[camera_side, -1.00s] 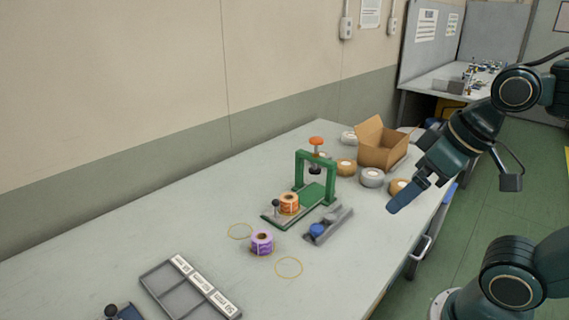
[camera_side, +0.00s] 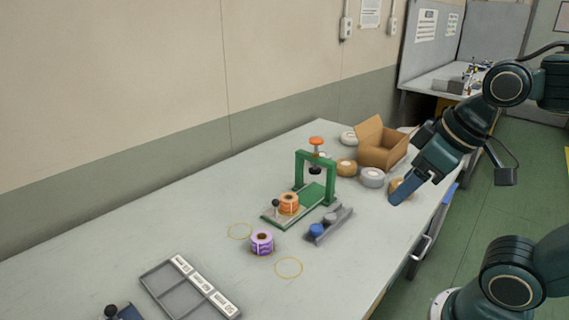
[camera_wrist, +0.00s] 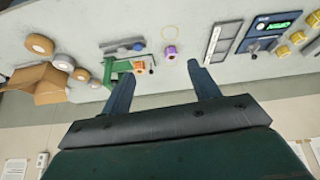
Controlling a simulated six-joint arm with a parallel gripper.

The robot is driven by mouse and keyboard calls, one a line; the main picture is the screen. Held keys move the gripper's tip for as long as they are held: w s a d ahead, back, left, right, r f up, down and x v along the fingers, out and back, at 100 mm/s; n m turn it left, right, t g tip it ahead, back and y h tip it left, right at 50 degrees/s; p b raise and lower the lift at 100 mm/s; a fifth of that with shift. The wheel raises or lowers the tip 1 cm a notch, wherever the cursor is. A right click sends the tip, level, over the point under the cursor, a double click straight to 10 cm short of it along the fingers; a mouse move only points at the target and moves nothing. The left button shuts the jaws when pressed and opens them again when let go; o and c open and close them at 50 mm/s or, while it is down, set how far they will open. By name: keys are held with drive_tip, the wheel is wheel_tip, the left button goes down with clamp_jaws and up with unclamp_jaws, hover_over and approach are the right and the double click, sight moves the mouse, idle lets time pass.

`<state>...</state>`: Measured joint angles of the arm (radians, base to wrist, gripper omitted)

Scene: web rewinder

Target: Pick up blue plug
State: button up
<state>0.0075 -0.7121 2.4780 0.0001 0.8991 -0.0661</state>
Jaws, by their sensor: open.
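The blue plug (camera_side: 316,230) sits at the near end of a narrow grey holder (camera_side: 334,226) on the table, beside the green press. A grey plug (camera_side: 330,218) sits behind it in the same holder. In the wrist view the blue plug (camera_wrist: 138,46) shows small at one end of the holder, beyond the fingers. My gripper (camera_side: 398,198) is in the air to the right of the holder, near the table's right edge. In the wrist view its fingers (camera_wrist: 163,86) are spread apart with nothing between them.
The green press (camera_side: 316,180) holds an orange roll (camera_side: 289,203). A purple roll (camera_side: 262,242) stands in front, near empty ring marks (camera_side: 289,267). A cardboard box (camera_side: 382,146) and several tape rolls (camera_side: 372,177) lie behind. A grey labelled tray (camera_side: 188,286) lies at front.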

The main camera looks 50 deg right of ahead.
drive_tip(key=w+d+n+g, duration=0.1)
drive_tip(key=w+d+n, duration=0.1)
drive_tip(key=w+n, duration=0.35)
drive_tip(key=n+g, duration=0.4)
drive_tip(key=n, duration=1.2)
hover_over(317, 227)
drive_tip(key=shift+w+a+f, duration=0.1)
drive_tip(key=shift+w+f, duration=0.05)
drive_tip(key=shift+f, duration=11.95)
drive_tip(key=shift+f, duration=0.1)
drive_tip(key=shift+f, duration=2.5)
drive_tip(key=c, duration=1.1)
